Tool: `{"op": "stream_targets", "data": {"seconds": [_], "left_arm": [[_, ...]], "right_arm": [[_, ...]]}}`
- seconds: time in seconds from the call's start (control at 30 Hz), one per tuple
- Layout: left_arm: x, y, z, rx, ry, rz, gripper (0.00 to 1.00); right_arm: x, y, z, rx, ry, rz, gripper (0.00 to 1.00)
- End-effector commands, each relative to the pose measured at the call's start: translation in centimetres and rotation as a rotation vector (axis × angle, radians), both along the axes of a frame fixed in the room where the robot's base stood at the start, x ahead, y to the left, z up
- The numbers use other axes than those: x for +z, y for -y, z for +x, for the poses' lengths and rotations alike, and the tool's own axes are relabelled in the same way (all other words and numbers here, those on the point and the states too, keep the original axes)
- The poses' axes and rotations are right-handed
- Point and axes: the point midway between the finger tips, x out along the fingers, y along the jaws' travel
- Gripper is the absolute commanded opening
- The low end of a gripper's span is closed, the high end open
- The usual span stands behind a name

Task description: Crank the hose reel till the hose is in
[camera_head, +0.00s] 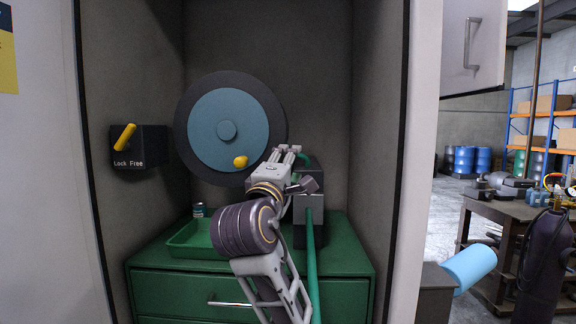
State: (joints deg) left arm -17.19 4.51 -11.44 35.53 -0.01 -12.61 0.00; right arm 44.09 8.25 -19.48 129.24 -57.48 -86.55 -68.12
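The hose reel (208,126) is a blue disc with a dark rim on the cabinet's back wall. Its yellow crank knob (240,162) sits at the disc's lower right. A green hose (312,265) hangs down at a dark box (308,210) right of my arm. My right gripper (285,153) is right of and slightly above the knob in the picture, apart from it. Its fingers point up, and their gap is unclear. A yellow lever (125,137) on a box marked Lock and Free (140,147) tilts up to the right. My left gripper is not in view.
A green drawer cabinet (170,292) with a shallow tray (185,240) and a small can (199,210) stands below the reel. Side walls close in the alcove. Right of it are a light blue cylinder (468,267) and a workbench (505,212).

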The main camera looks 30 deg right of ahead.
Motion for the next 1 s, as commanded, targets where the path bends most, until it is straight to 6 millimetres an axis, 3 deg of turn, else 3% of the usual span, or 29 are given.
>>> {"op": "stream_targets", "data": {"seconds": [0.47,1.0], "left_arm": [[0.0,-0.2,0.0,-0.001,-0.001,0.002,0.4],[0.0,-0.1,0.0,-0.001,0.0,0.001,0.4]], "right_arm": [[-0.2,-0.7,-0.6,0.002,0.0,-0.001,0.5],[-1.7,-4.7,-4.3,0.002,0.0,0.0,0.5]]}}
